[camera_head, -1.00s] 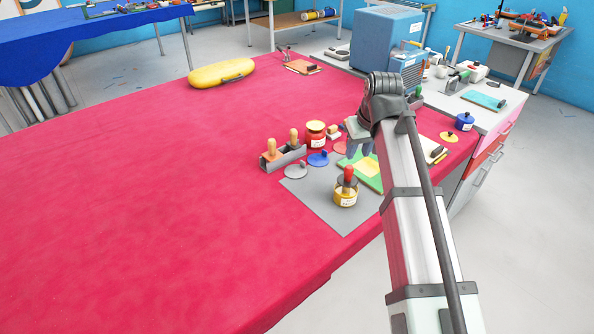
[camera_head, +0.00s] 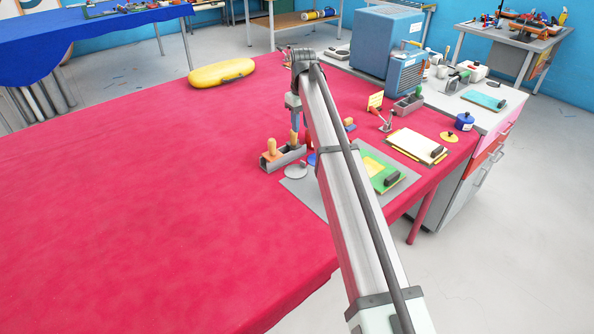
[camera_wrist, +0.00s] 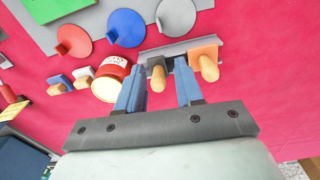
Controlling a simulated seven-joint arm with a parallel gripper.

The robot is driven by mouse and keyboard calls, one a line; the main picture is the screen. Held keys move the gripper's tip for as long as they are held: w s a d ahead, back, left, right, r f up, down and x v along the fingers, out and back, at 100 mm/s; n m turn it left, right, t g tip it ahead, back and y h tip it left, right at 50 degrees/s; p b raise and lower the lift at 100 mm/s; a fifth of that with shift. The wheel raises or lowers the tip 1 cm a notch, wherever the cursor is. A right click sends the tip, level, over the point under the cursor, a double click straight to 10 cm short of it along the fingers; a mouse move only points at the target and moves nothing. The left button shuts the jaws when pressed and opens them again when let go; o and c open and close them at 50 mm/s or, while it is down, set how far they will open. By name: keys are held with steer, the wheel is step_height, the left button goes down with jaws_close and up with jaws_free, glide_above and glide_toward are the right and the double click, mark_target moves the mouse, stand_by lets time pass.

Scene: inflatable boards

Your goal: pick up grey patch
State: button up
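My gripper (camera_wrist: 159,88) is open, fingers apart, above the tool holder (camera_head: 284,160). A wooden handle (camera_wrist: 157,76) shows between the fingers, without clear contact. In the head view my gripper (camera_head: 294,118) is small and above the holder.
A wooden-handled tool (camera_wrist: 205,62) stands just right of my fingers, and a red jar (camera_wrist: 110,82) stands just left. A green board (camera_head: 384,176) lies on the grey mat (camera_head: 306,193). The red table (camera_head: 140,190) is clear at left.

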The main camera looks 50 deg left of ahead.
steer(key=n, duration=0.1)
glide_toward(296, 169)
steer(key=w+f, duration=0.1)
steer(key=f, duration=0.3)
steer(key=w+f, duration=0.1)
steer(key=f, duration=0.1)
steer(key=shift+w+d, duration=0.15)
steer(key=shift+w, duration=0.25)
steer(key=shift+c, duration=0.3)
jaws_close()
